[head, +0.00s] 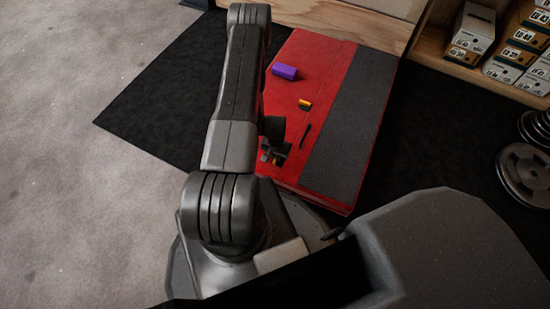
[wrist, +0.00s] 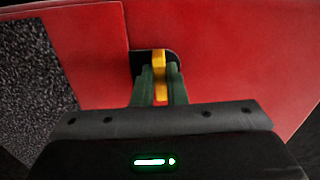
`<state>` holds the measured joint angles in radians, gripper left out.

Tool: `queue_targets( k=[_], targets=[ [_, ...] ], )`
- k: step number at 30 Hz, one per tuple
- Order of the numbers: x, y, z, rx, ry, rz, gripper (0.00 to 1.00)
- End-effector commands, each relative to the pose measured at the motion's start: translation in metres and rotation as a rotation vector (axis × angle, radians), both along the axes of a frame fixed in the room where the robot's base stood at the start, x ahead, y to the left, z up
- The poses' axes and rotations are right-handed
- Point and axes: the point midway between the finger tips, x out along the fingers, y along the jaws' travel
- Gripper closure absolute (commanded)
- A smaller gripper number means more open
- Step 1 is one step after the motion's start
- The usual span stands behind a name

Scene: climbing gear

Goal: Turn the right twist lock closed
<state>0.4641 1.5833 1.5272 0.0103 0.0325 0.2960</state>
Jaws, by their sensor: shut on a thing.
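A yellow twist lock (wrist: 158,62) on a dark base sits on a red surface in the wrist view. My gripper (wrist: 160,88) has its green fingers shut on the lock's yellow tab, one finger on each side. The tab runs roughly in line with the fingers, and its lower part is partly hidden between them. In the head view my gripper (head: 272,153) is low over the near part of the red pad (head: 335,205), largely hidden by my arm. A second yellow and black lock (head: 305,104) lies farther up the pad, apart from my gripper.
A purple block (head: 285,72) lies near the pad's far end. A thin black piece (head: 305,135) is beside my gripper, and a dark grey strip (head: 345,125) runs along the pad's right side. Shoe boxes (head: 474,30) and weight plates (head: 523,175) are at the right.

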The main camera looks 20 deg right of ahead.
Motion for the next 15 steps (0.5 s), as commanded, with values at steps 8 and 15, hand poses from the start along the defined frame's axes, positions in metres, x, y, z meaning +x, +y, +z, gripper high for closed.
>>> queue_targets(
  k=[8, 15],
  targets=[
    [-0.0039, 0.0028, -0.0013, 0.005, 0.011, -0.062, 1.00],
    [-0.0034, 0.0022, -0.0008, 0.004, 0.009, -0.071, 1.00]
  ],
)
